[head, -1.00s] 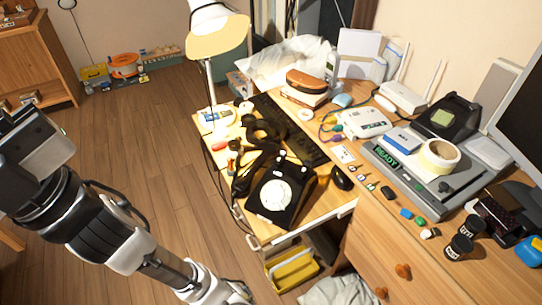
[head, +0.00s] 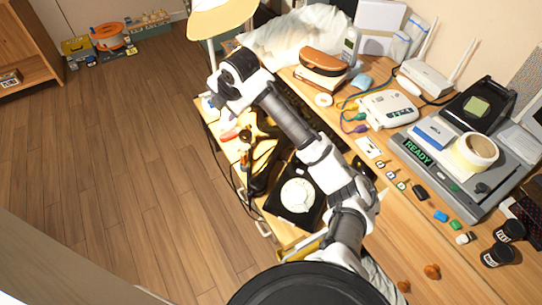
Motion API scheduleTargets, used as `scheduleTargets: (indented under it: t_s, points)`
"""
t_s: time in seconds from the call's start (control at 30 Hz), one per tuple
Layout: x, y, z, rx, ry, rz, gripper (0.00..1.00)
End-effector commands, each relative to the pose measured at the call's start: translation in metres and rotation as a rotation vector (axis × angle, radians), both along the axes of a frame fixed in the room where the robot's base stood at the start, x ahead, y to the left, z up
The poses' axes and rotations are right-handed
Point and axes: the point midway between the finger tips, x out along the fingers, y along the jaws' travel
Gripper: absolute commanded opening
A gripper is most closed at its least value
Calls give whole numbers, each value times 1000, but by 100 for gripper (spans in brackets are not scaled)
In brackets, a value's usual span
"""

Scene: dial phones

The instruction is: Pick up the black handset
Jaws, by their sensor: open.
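The black dial phone (head: 298,203) with its round white dial sits on the small desk, partly covered by my arm. The black handset (head: 262,158) appears to lie behind and left of the phone body, off its top.
The lamp (head: 222,18) stands close to my gripper. A black keyboard (head: 325,132) lies partly under my arm. A white router (head: 425,78), a grey device (head: 450,165) with a tape roll (head: 474,151) and black canisters (head: 497,255) crowd the right.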

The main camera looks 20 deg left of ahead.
Motion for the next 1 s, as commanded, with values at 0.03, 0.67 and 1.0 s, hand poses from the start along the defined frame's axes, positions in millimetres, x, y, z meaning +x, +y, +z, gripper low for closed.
scheduleTargets:
  t_s: [0.03, 0.67, 1.0]
  points:
    - [11, -38, -16, -133, 37, 24, 55]
    - [15, -147, -113, -486, 231, 185, 55]
    - [16, -144, -143, -486, 228, 184, 55]
